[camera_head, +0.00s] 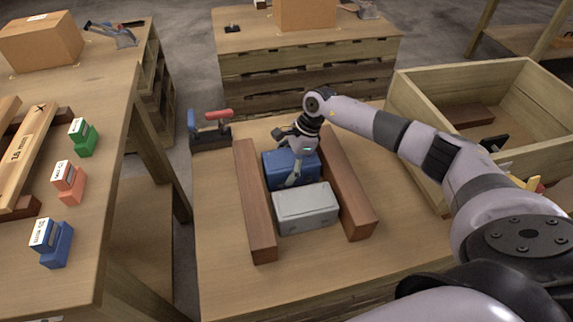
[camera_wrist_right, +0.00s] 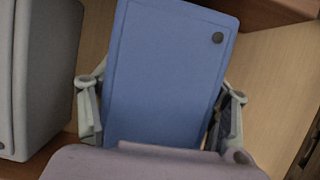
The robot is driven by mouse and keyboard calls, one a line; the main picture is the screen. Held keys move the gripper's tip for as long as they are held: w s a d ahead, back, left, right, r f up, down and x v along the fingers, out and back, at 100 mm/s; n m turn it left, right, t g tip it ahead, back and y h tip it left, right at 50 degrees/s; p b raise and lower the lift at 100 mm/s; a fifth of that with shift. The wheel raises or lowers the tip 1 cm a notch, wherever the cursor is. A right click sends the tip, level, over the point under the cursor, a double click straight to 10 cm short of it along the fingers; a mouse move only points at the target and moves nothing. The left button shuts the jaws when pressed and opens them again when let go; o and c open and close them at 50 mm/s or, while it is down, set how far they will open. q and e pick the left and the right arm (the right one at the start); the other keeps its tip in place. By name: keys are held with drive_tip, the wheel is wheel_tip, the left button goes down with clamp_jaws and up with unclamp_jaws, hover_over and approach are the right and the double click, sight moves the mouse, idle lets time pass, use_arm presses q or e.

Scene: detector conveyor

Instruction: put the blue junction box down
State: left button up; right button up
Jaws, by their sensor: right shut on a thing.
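The blue junction box (camera_head: 283,171) is between two dark wooden rails on the middle table, behind the grey box. My right gripper (camera_head: 297,160) comes down over it from above and is shut on it. In the right wrist view the blue box (camera_wrist_right: 168,70) fills the middle, with a finger of the right gripper (camera_wrist_right: 160,115) on each side. I cannot tell whether its underside touches the table. The grey junction box (camera_head: 306,207) sits between the rails in front of it and shows at the left edge of the wrist view (camera_wrist_right: 35,75). My left gripper is not in view.
The left rail (camera_head: 255,205) and right rail (camera_head: 349,190) flank both boxes. A red-handled clamp (camera_head: 212,130) stands at the table's back left. A wooden crate (camera_head: 420,125) is at the right. The table's front left is clear.

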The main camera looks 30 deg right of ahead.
drive_tip(key=o, duration=2)
drive_tip(key=shift+c, duration=0.2)
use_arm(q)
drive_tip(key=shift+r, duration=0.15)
use_arm(e)
drive_tip(key=shift+r, duration=0.1)
drive_tip(key=shift+d+r, duration=0.1)
drive_tip(key=shift+r, duration=0.15)
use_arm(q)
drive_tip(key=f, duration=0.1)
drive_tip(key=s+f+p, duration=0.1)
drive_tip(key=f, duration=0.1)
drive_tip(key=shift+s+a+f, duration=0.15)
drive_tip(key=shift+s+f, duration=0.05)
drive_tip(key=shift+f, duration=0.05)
use_arm(e)
drive_tip(key=v, duration=1.1)
drive_tip(key=shift+r, duration=0.25)
